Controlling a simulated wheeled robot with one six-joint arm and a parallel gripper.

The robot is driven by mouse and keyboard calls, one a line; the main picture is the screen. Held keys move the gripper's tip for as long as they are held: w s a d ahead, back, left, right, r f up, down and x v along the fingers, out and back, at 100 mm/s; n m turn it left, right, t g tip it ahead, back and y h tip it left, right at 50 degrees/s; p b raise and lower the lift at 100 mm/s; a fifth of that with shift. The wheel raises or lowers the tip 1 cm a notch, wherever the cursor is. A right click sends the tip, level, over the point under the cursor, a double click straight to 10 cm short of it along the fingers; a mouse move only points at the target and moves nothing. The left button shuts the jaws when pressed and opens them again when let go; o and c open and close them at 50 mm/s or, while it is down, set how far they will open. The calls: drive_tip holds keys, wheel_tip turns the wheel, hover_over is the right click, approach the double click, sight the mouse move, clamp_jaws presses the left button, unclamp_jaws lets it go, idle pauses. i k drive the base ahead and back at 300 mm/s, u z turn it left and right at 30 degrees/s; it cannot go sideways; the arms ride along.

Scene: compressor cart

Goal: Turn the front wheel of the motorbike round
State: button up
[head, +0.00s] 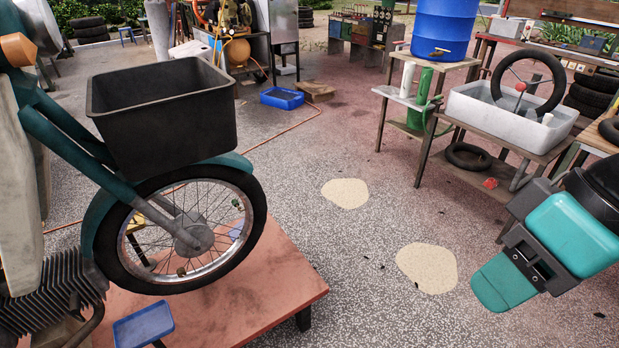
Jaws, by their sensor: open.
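The motorbike's front wheel (190,236) is at the left in the head view, a black tyre with wire spokes and a grey hub. It is upright over a low reddish platform (265,290). A teal fork and mudguard (100,215) hold it, and a black box (165,118) sits above it, hiding part of the mudguard. My gripper (512,268), teal and dark grey, is at the lower right, well apart from the wheel. It is open, and I see nothing held in it. The exact gap between its fingers is hard to see.
A blue tray (144,325) stands at the platform's front. Speckled floor with pale patches (428,267) lies clear between platform and gripper. At the right stand a bench with a white tub (510,115) and a blue drum (443,28). A hose (285,133) crosses the floor behind.

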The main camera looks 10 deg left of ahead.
sight(110, 250)
drive_tip(key=z, duration=0.15)
drive_tip(key=i, duration=1.2)
drive_tip(key=u, duration=0.7)
